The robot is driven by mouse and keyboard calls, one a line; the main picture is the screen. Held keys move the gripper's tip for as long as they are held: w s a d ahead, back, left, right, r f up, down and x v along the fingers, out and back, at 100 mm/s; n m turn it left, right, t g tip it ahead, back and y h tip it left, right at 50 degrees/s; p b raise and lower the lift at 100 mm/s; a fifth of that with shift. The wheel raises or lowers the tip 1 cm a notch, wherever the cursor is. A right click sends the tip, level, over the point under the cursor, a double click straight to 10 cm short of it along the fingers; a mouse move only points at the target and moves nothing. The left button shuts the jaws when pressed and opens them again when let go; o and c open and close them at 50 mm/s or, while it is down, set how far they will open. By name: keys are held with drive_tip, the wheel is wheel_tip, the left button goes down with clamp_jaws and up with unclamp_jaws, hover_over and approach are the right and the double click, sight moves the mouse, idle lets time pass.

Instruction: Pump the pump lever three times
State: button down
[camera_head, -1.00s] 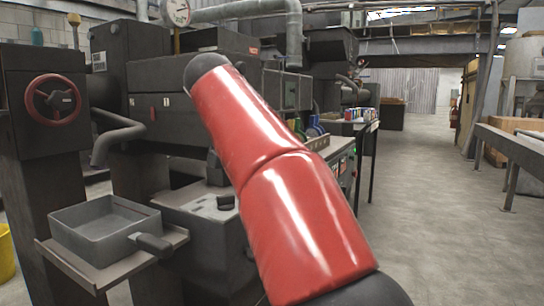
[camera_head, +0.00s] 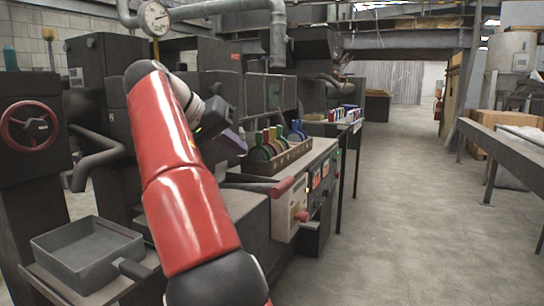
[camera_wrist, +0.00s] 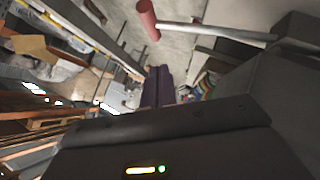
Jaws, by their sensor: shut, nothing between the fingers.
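A lever with a red grip (camera_head: 282,187) sticks out to the right on a thin grey rod, over the front of the dark bench. In the wrist view the red grip (camera_wrist: 148,20) is at the top, its pale rod (camera_wrist: 215,32) running right. My gripper (camera_head: 234,141) is left of and above the grip, apart from it. Its purple fingers (camera_wrist: 157,88) are together and empty in the wrist view. My red arm covers part of the bench and machine, and the rod's far end is unclear.
A control box with a red button (camera_head: 301,215) is below the grip. A grey pan (camera_head: 88,285) is at the lower left, below a red valve wheel (camera_head: 29,126). Open floor lies to the right.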

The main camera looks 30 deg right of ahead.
drive_tip(key=shift+w+a+r+h+p, duration=0.2)
drive_tip(key=shift+a+r+h+p, duration=0.15)
drive_tip(key=shift+a+r, duration=0.5)
drive_tip(key=shift+f, duration=0.2)
drive_tip(key=s+a+f+x, duration=0.1)
drive_tip(key=x, duration=1.1)
drive_tip(key=shift+s+d+f+b, duration=0.4)
drive_tip(key=shift+s+f, duration=0.15)
drive_tip(key=shift+s, duration=0.15)
